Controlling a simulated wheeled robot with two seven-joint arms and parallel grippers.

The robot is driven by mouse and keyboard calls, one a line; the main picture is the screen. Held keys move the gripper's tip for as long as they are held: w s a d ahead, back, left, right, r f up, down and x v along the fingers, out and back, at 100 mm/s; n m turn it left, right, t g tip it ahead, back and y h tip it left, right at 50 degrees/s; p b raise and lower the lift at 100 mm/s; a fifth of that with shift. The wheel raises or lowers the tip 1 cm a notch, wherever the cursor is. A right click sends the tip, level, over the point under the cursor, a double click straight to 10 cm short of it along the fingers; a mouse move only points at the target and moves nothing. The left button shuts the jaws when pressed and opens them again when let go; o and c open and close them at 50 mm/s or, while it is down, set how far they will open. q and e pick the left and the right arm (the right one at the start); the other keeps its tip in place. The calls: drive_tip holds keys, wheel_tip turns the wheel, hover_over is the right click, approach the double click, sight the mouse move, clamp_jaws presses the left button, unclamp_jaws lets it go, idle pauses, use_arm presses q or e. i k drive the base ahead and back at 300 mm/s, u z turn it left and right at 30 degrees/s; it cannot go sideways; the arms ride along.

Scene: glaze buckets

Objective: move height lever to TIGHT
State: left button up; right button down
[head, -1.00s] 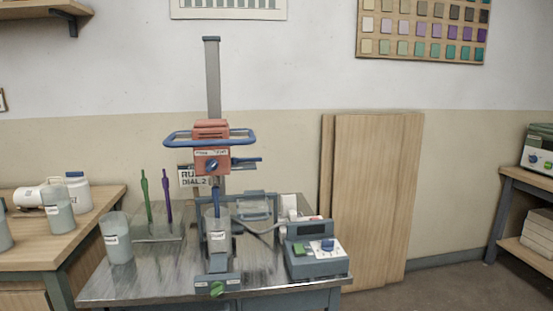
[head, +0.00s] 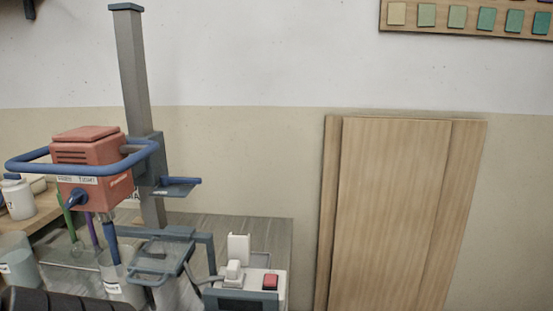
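The red mixer head (head: 92,165) hangs on a grey column (head: 138,90) at the left of the head view, with a blue loop handle (head: 30,165) around it. A small blue lever (head: 76,198) sits on its front, under a white label (head: 77,180) that seems to read FREE and TIGHT. The lever's exact setting is hard to tell. A second blue lever-like part (head: 178,187) sticks out to the right of the column. Neither of my grippers is in view.
Below the head, a blue shaft (head: 111,243) reaches into a bucket (head: 115,284). A hinged guard (head: 160,260) and a white-and-grey control box (head: 252,285) stand to the right. Wooden boards (head: 395,210) lean on the wall. A dark ribbed part covers the bottom left corner.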

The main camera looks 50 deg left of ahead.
sight(165, 181)
drive_tip(key=i, duration=2.05)
drive_tip(key=u, duration=4)
